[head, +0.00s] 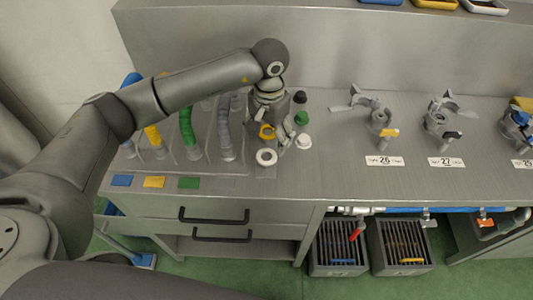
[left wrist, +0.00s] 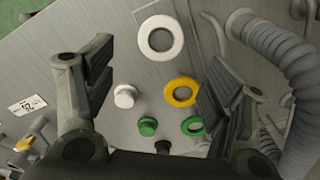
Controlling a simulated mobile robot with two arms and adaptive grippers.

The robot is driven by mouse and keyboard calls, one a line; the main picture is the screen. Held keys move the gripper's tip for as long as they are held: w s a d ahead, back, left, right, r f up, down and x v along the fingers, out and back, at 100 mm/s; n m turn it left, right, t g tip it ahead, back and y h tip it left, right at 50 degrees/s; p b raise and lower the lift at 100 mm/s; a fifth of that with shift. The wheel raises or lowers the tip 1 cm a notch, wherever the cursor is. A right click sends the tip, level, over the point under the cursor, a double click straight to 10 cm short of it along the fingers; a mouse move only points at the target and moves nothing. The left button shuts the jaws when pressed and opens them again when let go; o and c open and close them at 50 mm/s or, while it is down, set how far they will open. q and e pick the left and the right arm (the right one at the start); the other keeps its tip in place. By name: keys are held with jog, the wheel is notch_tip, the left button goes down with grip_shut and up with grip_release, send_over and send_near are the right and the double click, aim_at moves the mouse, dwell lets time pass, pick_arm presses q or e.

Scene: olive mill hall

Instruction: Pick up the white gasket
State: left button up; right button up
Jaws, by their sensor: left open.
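The white gasket (head: 259,158) is a flat ring lying on the grey bench top, near its front edge in the head view. It also shows whole at the top of the left wrist view (left wrist: 145,39). My left gripper (head: 277,134) points down over the bench, just behind the gasket in the head view. A yellow ring (left wrist: 169,96) and a green ring (left wrist: 185,122) lie nearer the palm. My right gripper is not in view.
White (head: 304,142), green (head: 302,118) and black (head: 300,97) caps stand right of the gripper. Coloured hoses, including a green one (head: 187,128) and a grey one (head: 225,130), stand to its left. Valve fittings (head: 378,118) stand further right; bench between is clear.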

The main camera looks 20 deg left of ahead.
aim_at(268, 156)
pick_arm(q)
jog(key=f+p, duration=0.3)
jog(key=f, duration=0.2)
jog(key=shift+s, duration=0.2)
jog(key=shift+f, duration=0.4)
jog(key=c, duration=0.9)
